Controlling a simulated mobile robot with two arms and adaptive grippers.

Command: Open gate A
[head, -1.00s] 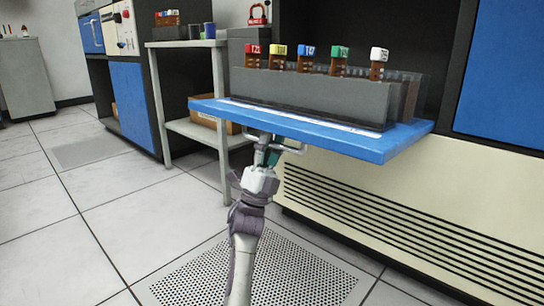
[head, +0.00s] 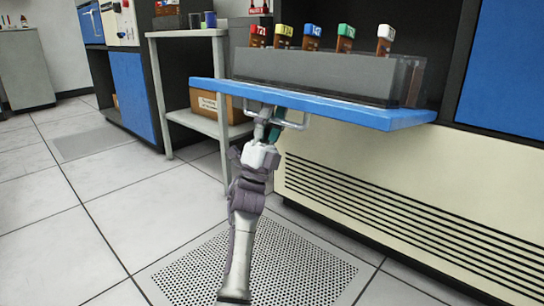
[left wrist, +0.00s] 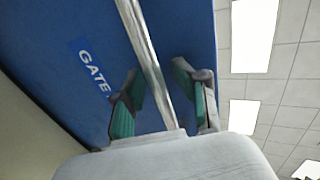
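Gate A appears to be the blue panel (head: 345,110) that juts out roughly level from the cabinet; a silver bar handle (head: 298,123) hangs below its front edge. In the left wrist view the blue face (left wrist: 60,40) carries a label reading "GATE"; any letter after it is hidden. My left gripper (head: 270,124) reaches up from below at the handle. In the left wrist view its teal fingers (left wrist: 160,98) stand apart, with the metal bar (left wrist: 145,50) running between them. Gaps show on both sides of the bar. My right gripper is not in view.
A grey rack (head: 315,75) with several colour-tagged cards stands on or just behind the panel. A grey shelf stand (head: 200,122) with a cardboard box (head: 208,103) stands to the left. The cream cabinet base (head: 400,190) has dark vents. The floor at left is clear.

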